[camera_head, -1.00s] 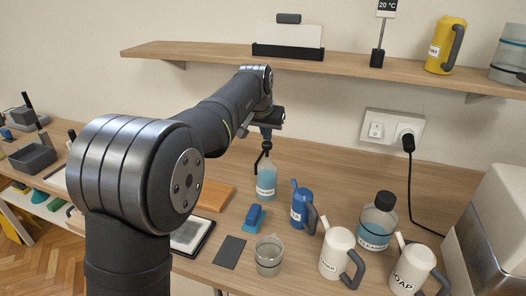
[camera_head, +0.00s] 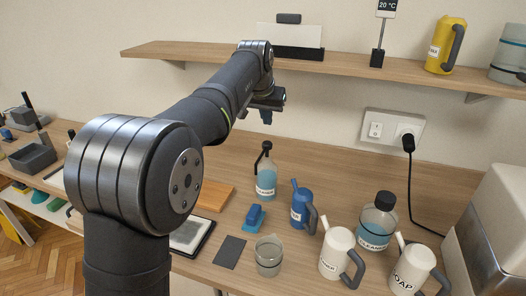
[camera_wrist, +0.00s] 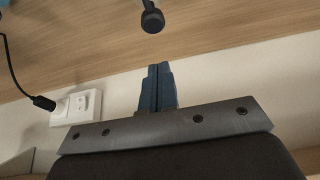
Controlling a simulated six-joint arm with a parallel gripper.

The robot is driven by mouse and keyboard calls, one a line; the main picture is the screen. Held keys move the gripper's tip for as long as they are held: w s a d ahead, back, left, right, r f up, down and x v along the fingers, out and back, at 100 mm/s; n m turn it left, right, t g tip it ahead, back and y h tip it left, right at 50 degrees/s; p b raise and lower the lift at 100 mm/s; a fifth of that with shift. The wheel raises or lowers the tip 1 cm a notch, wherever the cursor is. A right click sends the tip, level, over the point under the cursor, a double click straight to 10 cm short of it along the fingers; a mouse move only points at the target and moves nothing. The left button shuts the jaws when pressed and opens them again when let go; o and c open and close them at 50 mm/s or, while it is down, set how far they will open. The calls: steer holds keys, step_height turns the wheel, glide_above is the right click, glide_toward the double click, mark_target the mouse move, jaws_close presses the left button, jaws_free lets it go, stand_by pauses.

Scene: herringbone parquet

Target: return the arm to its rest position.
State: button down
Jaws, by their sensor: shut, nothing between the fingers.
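My gripper (camera_head: 267,117) hangs in the air above the wooden counter (camera_head: 330,167), just below the height of the shelf. It points down, over the spray bottle (camera_head: 265,178), and is clear of the bottle. In the wrist view its blue fingers (camera_wrist: 157,88) are together with nothing between them. The bottle has blue liquid and a black nozzle, and stands upright on the counter. Its black nozzle also shows at the top of the wrist view (camera_wrist: 152,18).
A wooden shelf (camera_head: 225,60) runs along the wall behind my arm. A blue jug (camera_head: 300,208), a glass beaker (camera_head: 268,256), white jugs (camera_head: 335,252) and a cleaner bottle (camera_head: 377,222) stand on the counter. A socket (camera_head: 392,131) with a plugged cable is on the wall.

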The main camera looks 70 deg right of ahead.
steer(key=shift+r, duration=0.9)
steer(key=shift+f, duration=0.1)
